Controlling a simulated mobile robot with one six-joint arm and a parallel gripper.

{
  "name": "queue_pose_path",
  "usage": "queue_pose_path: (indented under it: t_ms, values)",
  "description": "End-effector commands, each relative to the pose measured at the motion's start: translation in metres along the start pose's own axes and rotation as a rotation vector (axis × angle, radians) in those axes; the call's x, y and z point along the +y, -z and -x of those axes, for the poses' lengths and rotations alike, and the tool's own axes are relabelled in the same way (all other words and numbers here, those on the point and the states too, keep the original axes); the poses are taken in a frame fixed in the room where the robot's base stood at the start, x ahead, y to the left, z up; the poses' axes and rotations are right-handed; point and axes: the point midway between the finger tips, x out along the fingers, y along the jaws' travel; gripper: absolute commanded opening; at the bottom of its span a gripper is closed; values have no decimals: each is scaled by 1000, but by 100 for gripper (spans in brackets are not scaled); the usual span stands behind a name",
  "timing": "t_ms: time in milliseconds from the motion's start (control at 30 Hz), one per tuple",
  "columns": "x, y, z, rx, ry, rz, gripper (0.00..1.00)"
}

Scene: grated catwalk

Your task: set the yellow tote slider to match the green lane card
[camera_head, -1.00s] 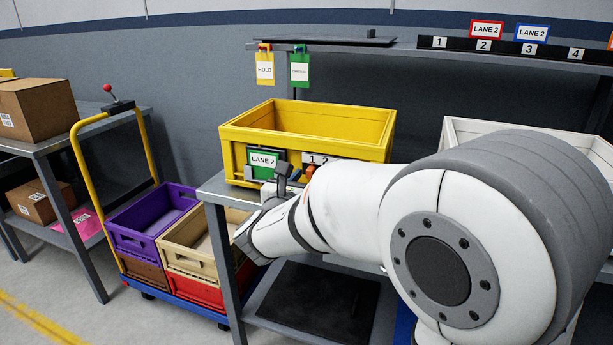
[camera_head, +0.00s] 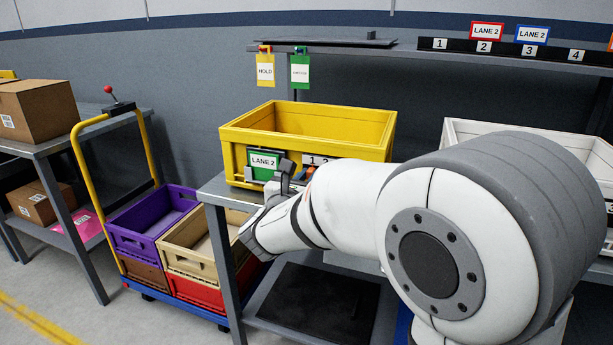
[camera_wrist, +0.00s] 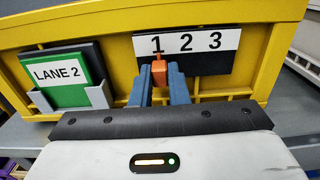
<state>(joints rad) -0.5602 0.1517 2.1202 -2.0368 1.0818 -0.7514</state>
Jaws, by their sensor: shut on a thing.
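The yellow tote (camera_head: 345,143) stands on the grey bench. It also shows in the wrist view (camera_wrist: 262,58). The green lane card (camera_head: 263,165) reads "LANE 2" and sits in a grey holder on the tote's front; it also shows in the wrist view (camera_wrist: 60,76). Right of it is a strip (camera_wrist: 186,43) marked 1, 2, 3 above a black panel. The orange slider knob (camera_wrist: 159,72) is just below the 1. My gripper (camera_wrist: 160,88) is shut on this knob, one blue-grey finger on each side. In the head view, my gripper (camera_head: 289,177) partly hides the strip.
A white tote (camera_head: 480,130) stands to the right on the bench. A cart with purple (camera_head: 150,240), tan and red crates stands at the left below the bench.

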Motion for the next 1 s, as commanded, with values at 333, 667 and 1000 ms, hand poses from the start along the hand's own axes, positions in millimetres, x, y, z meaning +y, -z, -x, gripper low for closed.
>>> queue_pose_path:
  t_ms: [333,667,1000]
  values:
    - [-6,0,0,0,0,0,7]
    - [-13,0,0,1,1,0,7]
    - [-20,0,0,0,2,0,7]
